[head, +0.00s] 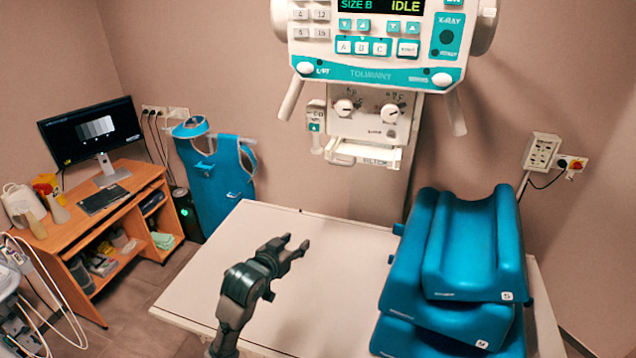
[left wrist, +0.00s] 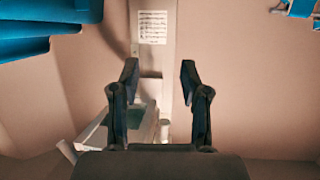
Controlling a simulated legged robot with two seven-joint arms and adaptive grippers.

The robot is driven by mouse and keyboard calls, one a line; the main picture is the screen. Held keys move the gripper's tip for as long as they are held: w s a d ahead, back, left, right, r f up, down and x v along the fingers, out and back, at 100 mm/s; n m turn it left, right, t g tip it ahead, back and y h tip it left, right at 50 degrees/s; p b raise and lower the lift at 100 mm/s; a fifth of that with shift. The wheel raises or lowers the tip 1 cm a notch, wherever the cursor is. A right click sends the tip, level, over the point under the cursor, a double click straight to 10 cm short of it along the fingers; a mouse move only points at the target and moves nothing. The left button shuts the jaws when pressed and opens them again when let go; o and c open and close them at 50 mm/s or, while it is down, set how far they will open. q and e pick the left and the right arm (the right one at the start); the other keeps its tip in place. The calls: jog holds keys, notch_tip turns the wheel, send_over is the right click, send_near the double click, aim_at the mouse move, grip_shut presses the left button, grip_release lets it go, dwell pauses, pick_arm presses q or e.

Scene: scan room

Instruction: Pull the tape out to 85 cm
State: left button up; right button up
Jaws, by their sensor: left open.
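No drawn-out tape strip shows in either view. A small white housing with a teal label (head: 316,122) hangs at the left side of the knobbed white box (head: 368,113) under the X-ray head; I cannot tell for sure that it holds the tape. My left gripper (head: 294,246) is over the table, below and in front of that housing and well apart from it. In the left wrist view its two fingers (left wrist: 159,80) are spread with nothing between them. My right gripper is in neither view.
The pale table (head: 215,270) has clear room around my left arm. Blue stacked cushions (head: 470,245) stand on its right side. The X-ray control head (head: 375,72) with two side handles hangs above. A wooden desk (head: 95,238) with a monitor (head: 90,130) stands left.

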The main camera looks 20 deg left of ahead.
pick_arm(q)
notch_tip(320, 180, up, 14)
jog(key=w+a+t, duration=0.1)
jog(key=t, duration=0.2)
jog(key=h, duration=0.1)
send_near(316, 139)
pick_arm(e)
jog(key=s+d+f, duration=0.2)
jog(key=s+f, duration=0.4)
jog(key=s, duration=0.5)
pick_arm(q)
jog(key=shift+t, duration=0.3)
jog(key=w+p, duration=0.1)
jog(key=w, duration=0.2)
jog(key=w+d+p, duration=0.1)
jog(key=w+p, duration=0.1)
jog(key=w, duration=0.1)
jog(key=w+d+p, duration=0.1)
jog(key=w+p, duration=0.1)
jog(key=w, duration=0.2)
jog(key=shift+f, duration=0.3)
jog(key=shift+w+a+f, duration=0.1)
jog(key=shift+w, duration=0.35)
jog(key=shift+a, duration=0.15)
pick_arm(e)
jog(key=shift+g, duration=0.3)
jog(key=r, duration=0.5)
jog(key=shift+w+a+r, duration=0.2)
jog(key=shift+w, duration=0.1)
